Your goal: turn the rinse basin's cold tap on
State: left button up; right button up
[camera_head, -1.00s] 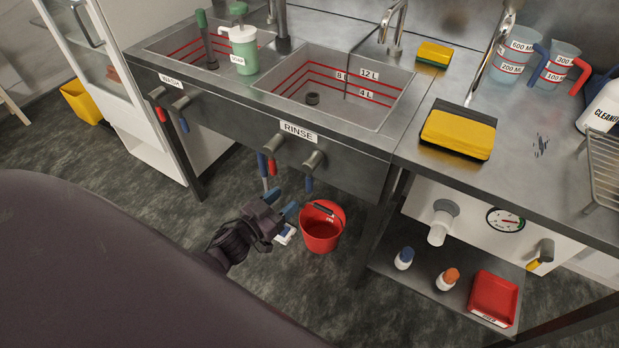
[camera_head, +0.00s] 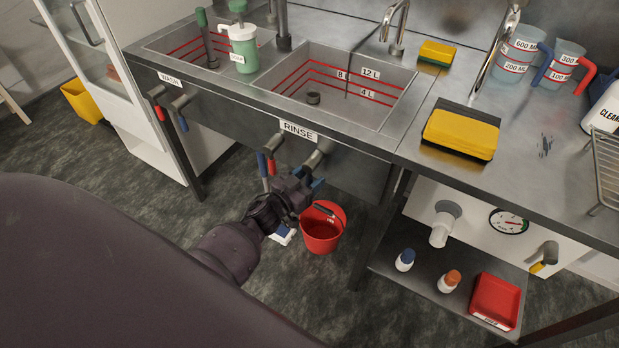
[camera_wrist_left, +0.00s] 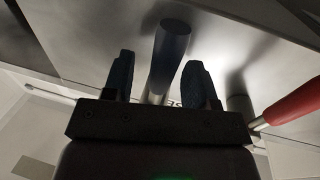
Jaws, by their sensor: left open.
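The rinse basin (camera_head: 390,108) has two taps under its front edge, below the RINSE label (camera_head: 298,131). The left tap has a red lever (camera_head: 271,166) hanging down. The right tap (camera_head: 318,154) is the one with the blue lever; in the head view my gripper largely covers that lever. My left gripper (camera_head: 307,180) is open just below and in front of this tap. In the left wrist view the dark blue lever (camera_wrist_left: 172,42) shows between the two open fingers (camera_wrist_left: 157,82), with no clear contact. The red lever (camera_wrist_left: 294,103) is at the right there. My right gripper is not in view.
A red bucket (camera_head: 322,238) stands on the floor below my gripper. The wash basin's taps (camera_head: 170,103) are further left. A lower shelf with bottles and a red tray (camera_head: 494,298) is at right.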

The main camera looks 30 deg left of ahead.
pick_arm(q)
grip_shut()
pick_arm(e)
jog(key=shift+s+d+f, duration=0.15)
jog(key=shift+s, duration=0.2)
